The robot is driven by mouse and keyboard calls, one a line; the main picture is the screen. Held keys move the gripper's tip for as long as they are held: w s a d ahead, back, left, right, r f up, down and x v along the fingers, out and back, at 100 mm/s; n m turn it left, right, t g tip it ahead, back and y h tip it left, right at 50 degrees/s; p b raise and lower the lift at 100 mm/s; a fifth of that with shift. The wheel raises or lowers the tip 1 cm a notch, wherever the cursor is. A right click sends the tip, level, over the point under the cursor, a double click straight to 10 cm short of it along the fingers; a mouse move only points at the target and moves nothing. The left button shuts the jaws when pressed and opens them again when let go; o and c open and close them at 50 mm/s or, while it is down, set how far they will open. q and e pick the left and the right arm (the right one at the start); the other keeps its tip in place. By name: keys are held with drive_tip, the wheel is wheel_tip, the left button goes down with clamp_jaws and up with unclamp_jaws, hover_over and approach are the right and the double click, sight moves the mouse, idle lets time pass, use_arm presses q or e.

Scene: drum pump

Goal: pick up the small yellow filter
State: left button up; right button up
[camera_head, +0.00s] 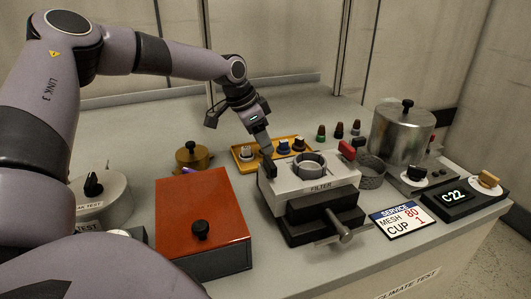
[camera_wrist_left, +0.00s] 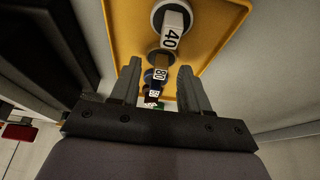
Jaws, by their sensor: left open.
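The yellow-orange tray (camera_head: 243,166) stands at the back of the table, with small knob-topped filters in a row. My left gripper (camera_head: 267,150) points down at the tray's front edge, fingers open. In the left wrist view a tan-yellow piece marked 80 (camera_wrist_left: 161,62) shows between the open fingertips (camera_wrist_left: 160,68); I cannot tell how far below them it is. In the head view this piece seems hidden behind the gripper. A grey-white one marked 40 (camera_wrist_left: 172,28) is beside it. A blue one (camera_head: 283,146) and a brown one (camera_head: 298,144) stand to the right.
The white FILTER block (camera_head: 318,187) with a round ring and red handle (camera_head: 347,150) is just in front of the gripper. A red-lidded box (camera_head: 200,210), brass pot (camera_head: 193,157), steel drum (camera_head: 402,132) and service card (camera_head: 402,219) stand around.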

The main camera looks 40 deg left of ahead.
use_arm(q)
drive_tip(key=shift+w+f, duration=0.1)
drive_tip(key=shift+f, duration=0.25)
clamp_jaws()
use_arm(e)
drive_tip(key=shift+s+a+f, duration=0.1)
use_arm(q)
wheel_tip(320, 180, up, 23)
drive_tip(key=p, duration=0.9)
use_arm(e)
wheel_tip(320, 180, up, 7)
drive_tip(key=d, duration=0.1)
drive_tip(key=shift+s+d, duration=0.15)
drive_tip(key=shift+s, duration=0.25)
use_arm(q)
drive_tip(key=shift+d, duration=0.1)
use_arm(e)
drive_tip(key=shift+f, duration=0.15)
